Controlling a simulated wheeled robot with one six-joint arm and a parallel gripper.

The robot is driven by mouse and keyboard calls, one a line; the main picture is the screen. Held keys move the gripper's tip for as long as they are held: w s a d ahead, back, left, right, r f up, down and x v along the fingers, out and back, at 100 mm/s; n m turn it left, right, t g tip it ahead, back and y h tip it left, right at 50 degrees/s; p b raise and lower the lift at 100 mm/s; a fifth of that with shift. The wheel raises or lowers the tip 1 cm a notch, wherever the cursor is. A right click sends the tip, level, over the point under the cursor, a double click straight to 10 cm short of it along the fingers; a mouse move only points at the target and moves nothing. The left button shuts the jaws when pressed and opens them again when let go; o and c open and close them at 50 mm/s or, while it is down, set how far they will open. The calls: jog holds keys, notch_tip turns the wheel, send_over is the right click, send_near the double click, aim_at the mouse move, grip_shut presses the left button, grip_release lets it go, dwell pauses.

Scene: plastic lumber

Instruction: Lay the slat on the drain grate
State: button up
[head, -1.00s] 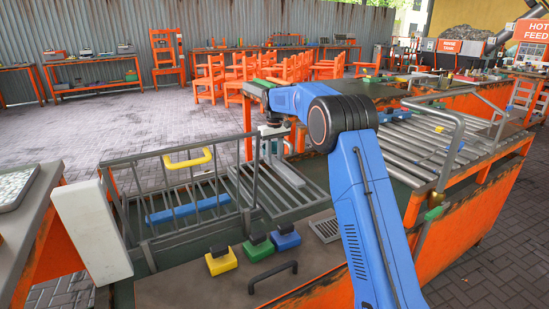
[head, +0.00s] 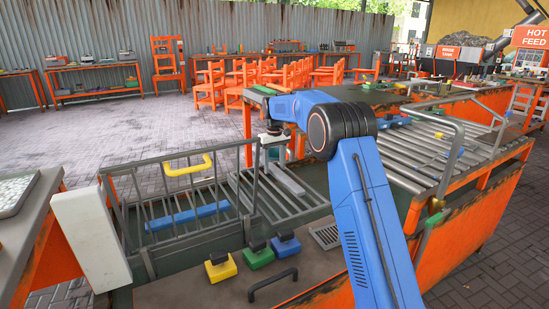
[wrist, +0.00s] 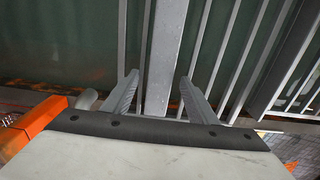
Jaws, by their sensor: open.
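A pale grey slat (head: 287,180) lies along a grate of grey metal bars (head: 309,199), in line with the bars, in the middle of the head view. In the wrist view the slat (wrist: 165,60) is the wide pale strip running between my gripper's fingers (wrist: 158,90), and dark green shows below the bars. My gripper is open, with one finger on each side of the slat and a gap beside each. I cannot tell how far the fingertips are above the bars. In the head view my gripper is partly hidden behind the rail and the wrist.
Yellow (head: 220,270), green (head: 258,259) and blue (head: 286,247) knobbed blocks and a small slotted plate (head: 326,236) lie in front. A roller table (head: 415,160) stands right.

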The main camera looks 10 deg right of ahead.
notch_tip(320, 180, up, 17)
jog(key=shift+r, duration=0.15)
dwell(0.4)
